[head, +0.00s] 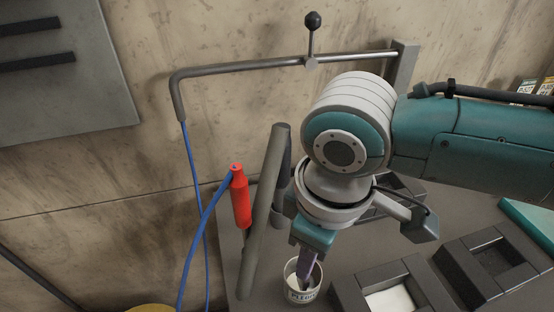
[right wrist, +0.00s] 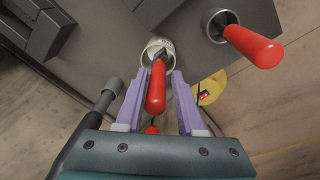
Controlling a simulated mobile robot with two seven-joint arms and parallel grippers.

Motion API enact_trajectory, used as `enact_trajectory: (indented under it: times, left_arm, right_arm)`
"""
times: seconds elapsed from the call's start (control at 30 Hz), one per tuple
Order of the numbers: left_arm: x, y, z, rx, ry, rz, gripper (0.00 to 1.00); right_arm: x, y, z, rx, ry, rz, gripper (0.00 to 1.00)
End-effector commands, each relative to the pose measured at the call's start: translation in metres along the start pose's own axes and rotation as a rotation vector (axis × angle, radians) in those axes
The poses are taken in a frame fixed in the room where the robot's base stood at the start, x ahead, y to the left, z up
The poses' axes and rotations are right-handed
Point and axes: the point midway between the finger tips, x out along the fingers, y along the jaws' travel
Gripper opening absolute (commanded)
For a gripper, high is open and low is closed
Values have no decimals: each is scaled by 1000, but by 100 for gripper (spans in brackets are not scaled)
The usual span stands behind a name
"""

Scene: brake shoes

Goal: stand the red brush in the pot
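The pot (head: 303,295) is a small pale can with dark lettering, near the bottom edge of the head view; in the right wrist view it lies (right wrist: 168,44) beyond my fingertips. A red-handled brush (right wrist: 156,88) shows in the right wrist view, its far end at the pot's mouth and its handle toward the camera. My right gripper (head: 308,264) points down over the pot; its purple fingers (right wrist: 159,76) lie on either side of the handle, with a narrow gap visible on the right. It looks open. In the head view the gripper hides the brush handle. My left gripper is not in view.
A red tool (head: 240,203) with a blue hose hangs left, beside a slanted grey cylinder (head: 265,210). Another red handle (right wrist: 253,45) leans from a grey round holder (right wrist: 213,27). Dark trays (head: 483,265) fill the right side. A yellow round thing (head: 150,308) is lower left.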

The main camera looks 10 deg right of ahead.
Motion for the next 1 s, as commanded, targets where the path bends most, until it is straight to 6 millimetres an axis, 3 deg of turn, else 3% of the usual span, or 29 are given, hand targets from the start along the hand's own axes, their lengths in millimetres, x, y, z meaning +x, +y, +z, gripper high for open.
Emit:
enact_trajectory:
  times: [0.2,0.47,1.0]
  left_arm:
    - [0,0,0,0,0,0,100]
    - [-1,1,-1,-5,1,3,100]
    - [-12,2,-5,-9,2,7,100]
  right_arm:
    - [0,0,0,0,0,0,60]
    - [-3,0,0,0,1,0,60]
    - [-92,0,-1,0,2,0,60]
